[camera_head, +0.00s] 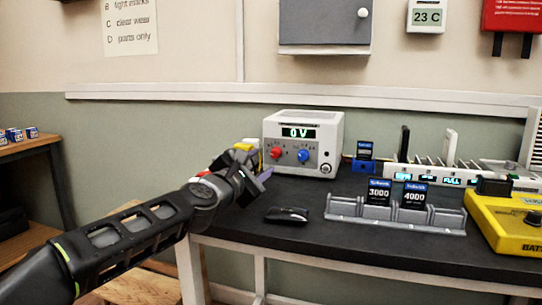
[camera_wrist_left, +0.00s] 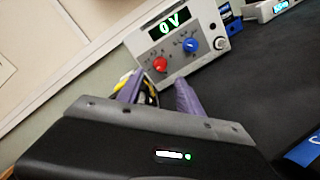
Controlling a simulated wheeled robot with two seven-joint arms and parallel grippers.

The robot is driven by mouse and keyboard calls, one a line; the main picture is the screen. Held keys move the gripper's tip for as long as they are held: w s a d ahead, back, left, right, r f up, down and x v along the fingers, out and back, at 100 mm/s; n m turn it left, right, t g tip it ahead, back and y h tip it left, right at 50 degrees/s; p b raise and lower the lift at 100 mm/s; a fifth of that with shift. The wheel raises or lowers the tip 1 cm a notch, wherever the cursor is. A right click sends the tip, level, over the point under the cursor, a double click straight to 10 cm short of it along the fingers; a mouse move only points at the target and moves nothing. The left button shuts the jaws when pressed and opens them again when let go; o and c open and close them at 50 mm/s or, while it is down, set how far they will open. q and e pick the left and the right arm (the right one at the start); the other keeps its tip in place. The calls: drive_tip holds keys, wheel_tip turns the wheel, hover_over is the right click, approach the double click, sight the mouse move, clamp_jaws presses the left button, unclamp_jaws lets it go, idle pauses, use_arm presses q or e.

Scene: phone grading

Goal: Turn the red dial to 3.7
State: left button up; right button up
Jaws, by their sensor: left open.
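A white power supply box (camera_head: 330,128) stands at the back of the black table. Its green display (camera_head: 299,132) reads 0 V. The red dial (camera_head: 276,153) is on the left of its front and the blue dial (camera_head: 303,155) is to the right of it. In the left wrist view the red dial (camera_wrist_left: 160,65) and blue dial (camera_wrist_left: 191,44) show beyond the fingers. My left gripper (camera_head: 256,172) is open and apart from the dials, in front of the box's lower left; its purple fingers (camera_wrist_left: 158,92) show empty in the left wrist view. My right gripper is not in view.
A dark phone (camera_head: 287,214) lies on the table in front of the box. A grey stand (camera_head: 345,207) with batteries labelled 3000 and 4000 is to the right. A yellow device (camera_head: 505,222) sits at the right edge. Something yellow and white is partly hidden behind my left gripper.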

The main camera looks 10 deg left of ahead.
sight(274, 155)
use_arm(q)
drive_tip(key=shift+w+d+r+p, duration=0.15)
drive_tip(key=shift+w+r+p, duration=0.1)
drive_tip(key=shift+w+p, duration=0.2)
drive_tip(key=w+p, duration=0.1)
drive_tip(key=w, duration=0.1)
drive_tip(key=w+p, duration=0.1)
drive_tip(key=w+d, duration=0.1)
drive_tip(key=w, duration=0.1)
drive_tip(key=shift+w+f+p, duration=0.15)
drive_tip(key=shift+w+p, duration=0.2)
drive_tip(key=shift+p, duration=0.05)
drive_tip(key=shift+w+f, duration=0.15)
drive_tip(key=shift+w, duration=0.15)
drive_tip(key=shift+c, duration=0.4)
clamp_jaws()
